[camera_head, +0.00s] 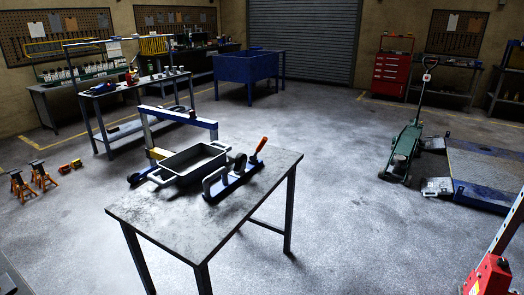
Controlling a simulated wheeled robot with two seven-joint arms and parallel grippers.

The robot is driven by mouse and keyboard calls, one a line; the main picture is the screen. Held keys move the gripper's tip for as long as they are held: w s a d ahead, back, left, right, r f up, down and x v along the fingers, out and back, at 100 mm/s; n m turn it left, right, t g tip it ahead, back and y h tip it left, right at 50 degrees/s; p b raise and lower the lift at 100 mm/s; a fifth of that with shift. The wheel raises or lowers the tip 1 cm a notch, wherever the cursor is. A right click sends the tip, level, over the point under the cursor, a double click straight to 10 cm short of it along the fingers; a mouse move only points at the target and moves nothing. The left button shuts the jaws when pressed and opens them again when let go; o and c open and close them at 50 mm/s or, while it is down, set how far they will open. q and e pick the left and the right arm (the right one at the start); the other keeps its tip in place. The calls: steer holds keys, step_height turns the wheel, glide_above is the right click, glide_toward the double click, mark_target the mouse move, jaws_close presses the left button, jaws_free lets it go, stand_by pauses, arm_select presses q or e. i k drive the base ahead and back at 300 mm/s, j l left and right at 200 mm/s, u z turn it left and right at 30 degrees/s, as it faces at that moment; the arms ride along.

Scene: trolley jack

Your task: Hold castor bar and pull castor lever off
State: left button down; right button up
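A blue bar (233,184), which looks like the castor bar, lies on the near metal table, right of a grey tray. It carries a grey rounded bracket and a dark wheel. Neither of my grippers shows in this view, and nothing touches the bar or lever.
The grey tray (190,163) sits on the table (140,212), beside the bar. A blue-topped frame (190,119) stands behind it. A green trolley jack (404,150) stands on the floor at right, near a blue platform (485,175). Red equipment (490,277) fills the lower right corner.

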mark_target(260, 147)
steer(key=u, duration=0.7)
steer(key=i+l+u, duration=0.35)
steer(key=l+u, duration=0.15)
steer(key=l, duration=0.15)
steer(key=i+l+u, duration=0.15)
steer(key=l+u, duration=0.4)
steer(key=l, duration=0.25)
steer(key=i+l, duration=0.15)
steer(key=l, duration=0.65)
steer(key=i+l+u, duration=0.1)
steer(key=l, duration=0.65)
steer(key=i+l+u, duration=0.1)
steer(key=l, duration=0.7)
steer(key=i+l, duration=0.1)
steer(key=l, duration=0.7)
